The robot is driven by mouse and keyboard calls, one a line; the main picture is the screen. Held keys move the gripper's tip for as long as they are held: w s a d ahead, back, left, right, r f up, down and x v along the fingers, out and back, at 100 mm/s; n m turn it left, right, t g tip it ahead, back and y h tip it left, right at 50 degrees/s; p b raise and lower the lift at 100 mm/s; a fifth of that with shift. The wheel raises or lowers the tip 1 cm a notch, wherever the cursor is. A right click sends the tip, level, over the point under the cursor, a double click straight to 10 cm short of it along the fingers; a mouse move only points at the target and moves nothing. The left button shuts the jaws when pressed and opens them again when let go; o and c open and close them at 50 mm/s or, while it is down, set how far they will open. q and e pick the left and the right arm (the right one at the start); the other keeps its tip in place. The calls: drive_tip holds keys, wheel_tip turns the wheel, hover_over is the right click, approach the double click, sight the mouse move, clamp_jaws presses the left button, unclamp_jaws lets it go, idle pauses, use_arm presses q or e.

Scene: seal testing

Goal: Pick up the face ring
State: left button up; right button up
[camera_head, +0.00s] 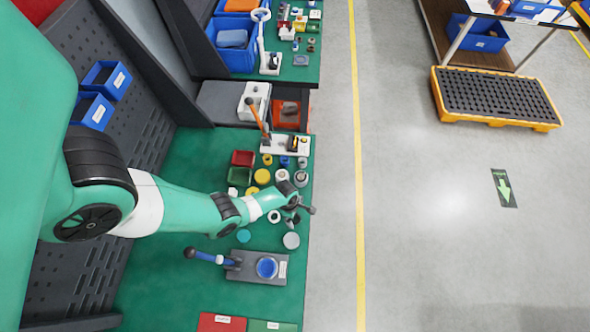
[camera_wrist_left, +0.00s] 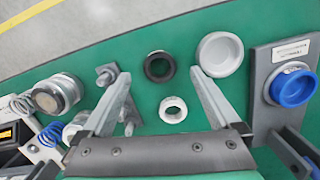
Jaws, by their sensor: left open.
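My left gripper (camera_head: 302,207) is over the green bench near its floor-side edge. A black ring (camera_wrist_left: 159,66) lies flat on the bench between the fingertips in the picture. A smaller white ring (camera_wrist_left: 172,110) lies just below it in the picture, also between the fingers. I cannot tell from looks which one is the face ring. The head view shows a white ring (camera_head: 274,216) beside the gripper. My right gripper is not in view.
A grey-white round cup (camera_wrist_left: 220,54) lies by the right fingertip. A press fixture with a blue cup (camera_wrist_left: 294,87) stands further right. Several coloured parts and bins (camera_head: 240,176) crowd the bench beyond the gripper.

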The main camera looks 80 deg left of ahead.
use_arm(q)
wheel_tip(320, 180, down, 4)
drive_tip(key=shift+f+b, duration=0.1)
drive_tip(key=shift+b, duration=0.75)
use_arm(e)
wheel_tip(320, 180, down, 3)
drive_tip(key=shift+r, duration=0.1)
use_arm(q)
drive_tip(key=c, duration=1.1)
drive_tip(key=shift+r, duration=0.25)
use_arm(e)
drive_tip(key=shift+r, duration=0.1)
use_arm(q)
wheel_tip(320, 180, up, 3)
drive_tip(key=p, duration=0.3)
drive_tip(key=shift+r, duration=0.1)
drive_tip(key=d+r+p, duration=0.3)
drive_tip(key=d, duration=0.1)
drive_tip(key=d+r+p, duration=0.3)
drive_tip(key=d, duration=0.2)
drive_tip(key=d+r+p, duration=0.3)
drive_tip(key=d, duration=0.2)
drive_tip(key=shift+s+r, duration=0.25)
drive_tip(key=shift+r, duration=0.05)
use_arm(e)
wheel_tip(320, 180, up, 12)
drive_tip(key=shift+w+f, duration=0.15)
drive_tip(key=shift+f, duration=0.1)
